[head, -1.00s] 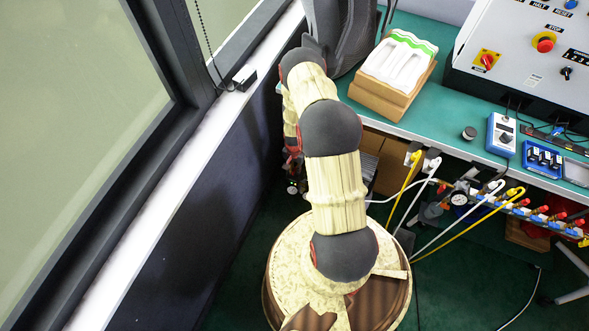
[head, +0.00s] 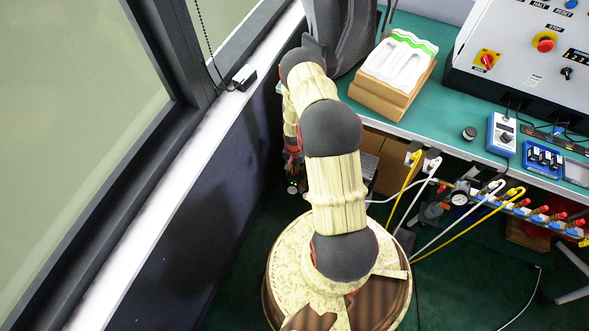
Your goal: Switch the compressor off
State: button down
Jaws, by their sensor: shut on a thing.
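My arm rises from the round base and bends over. Its far end (head: 292,160) hangs down in the narrow gap between the dark wall and the bench. The arm hides my gripper's fingers and what they touch. A small light-coloured part with a green light (head: 292,188) shows just below the arm's end. I cannot tell whether it belongs to my wrist or to the compressor. A dark grey ribbed surface (head: 369,166) shows under the bench, right of the arm. It may be part of the compressor, but its switch is not visible.
The green bench (head: 425,105) holds a wooden block with a white tray (head: 400,62), a grey control panel (head: 535,45) and a blue-and-white device (head: 501,134). Yellow and white hoses and a gauge (head: 459,198) are along its front. The window ledge (head: 200,140) is close at left.

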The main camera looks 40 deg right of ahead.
jog(key=n, duration=0.5)
jog(key=n+b, duration=0.1)
jog(key=n, duration=0.4)
jog(key=shift+n, duration=0.4)
jog(key=n, duration=0.5)
jog(key=shift+n, duration=0.7)
jog(key=c, duration=2)
grip_release()
jog(key=shift+c, duration=0.2)
jog(key=shift+o, duration=0.4)
notch_tip(320, 180, up, 12)
